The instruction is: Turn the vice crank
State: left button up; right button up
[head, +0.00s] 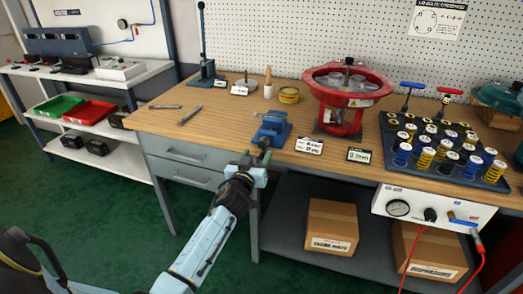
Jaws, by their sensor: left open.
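A small blue vice (272,129) sits on the wooden workbench near its front edge, left of the red round fixture. Its crank is not clearly visible; the front of the vice lies close behind my gripper. My left gripper (260,153) is at the bench's front edge, just in front of the vice and slightly below it in the picture. It is open. I cannot tell whether its fingers touch the vice or surround any part of the crank. My right gripper is not in view.
Metal tools (189,115) lie left. Drawers (185,152) and boxes (331,226) are below.

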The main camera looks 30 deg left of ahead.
aim_at(262, 145)
pick_arm(q)
jog(key=b+x, duration=0.1)
jog(key=x, duration=0.3)
jog(key=shift+w, duration=0.15)
jog(key=shift+w+a, duration=0.2)
jog(key=shift+w, duration=0.4)
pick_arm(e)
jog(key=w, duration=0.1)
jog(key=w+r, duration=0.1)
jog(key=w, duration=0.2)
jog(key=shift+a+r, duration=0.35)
pick_arm(q)
jog(key=c, duration=1)
